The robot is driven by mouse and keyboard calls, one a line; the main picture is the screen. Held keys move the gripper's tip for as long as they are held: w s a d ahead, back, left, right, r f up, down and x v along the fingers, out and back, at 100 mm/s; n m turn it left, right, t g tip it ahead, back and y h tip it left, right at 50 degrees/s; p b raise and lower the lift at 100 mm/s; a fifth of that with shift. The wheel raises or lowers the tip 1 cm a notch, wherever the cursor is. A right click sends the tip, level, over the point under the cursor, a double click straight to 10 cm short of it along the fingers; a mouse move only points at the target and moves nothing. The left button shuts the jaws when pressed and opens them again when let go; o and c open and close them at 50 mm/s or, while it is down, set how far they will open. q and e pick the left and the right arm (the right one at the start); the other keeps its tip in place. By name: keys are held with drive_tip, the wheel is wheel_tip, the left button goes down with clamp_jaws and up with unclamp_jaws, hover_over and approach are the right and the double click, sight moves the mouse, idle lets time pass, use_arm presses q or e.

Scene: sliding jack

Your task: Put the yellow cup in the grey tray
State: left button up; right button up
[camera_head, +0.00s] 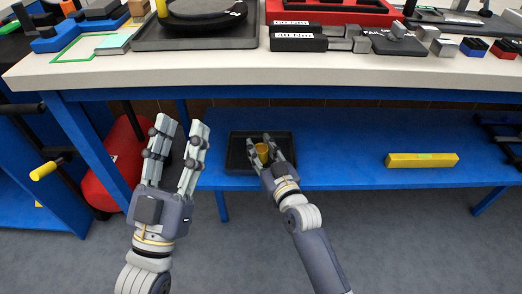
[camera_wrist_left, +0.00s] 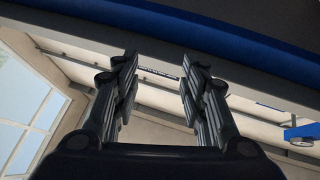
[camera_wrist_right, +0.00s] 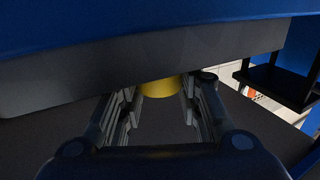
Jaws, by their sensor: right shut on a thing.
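The yellow cup (camera_head: 262,150) is between the fingers of my right gripper (camera_head: 261,141), which is shut on it. In the right wrist view the cup (camera_wrist_right: 160,87) shows at the fingertips, its lower part partly hidden by them. The dark grey tray (camera_head: 236,154) lies on the blue lower shelf. In the head view the cup and right gripper overlap the tray; I cannot tell whether the cup touches its floor. My left gripper (camera_head: 182,128) is open and empty, raised in front of the bench, left of the tray.
A yellow box (camera_head: 422,160) lies on the lower shelf (camera_head: 345,165) to the right, with bare shelf between it and the tray. The white bench top (camera_head: 310,68) overhangs the shelf and carries tools and trays. A red tank (camera_head: 120,160) stands at the left.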

use_arm(q)
drive_tip(key=shift+s+r, duration=0.1)
drive_tip(key=shift+r, duration=0.05)
use_arm(e)
drive_tip(key=shift+f, duration=0.1)
use_arm(q)
drive_tip(key=shift+s+r+t, duration=0.25)
drive_tip(key=shift+r+t, duration=0.05)
use_arm(e)
drive_tip(key=shift+f, duration=0.2)
drive_tip(key=o, duration=1.1)
use_arm(q)
drive_tip(key=shift+s+r, duration=0.1)
use_arm(e)
drive_tip(key=shift+o, duration=0.2)
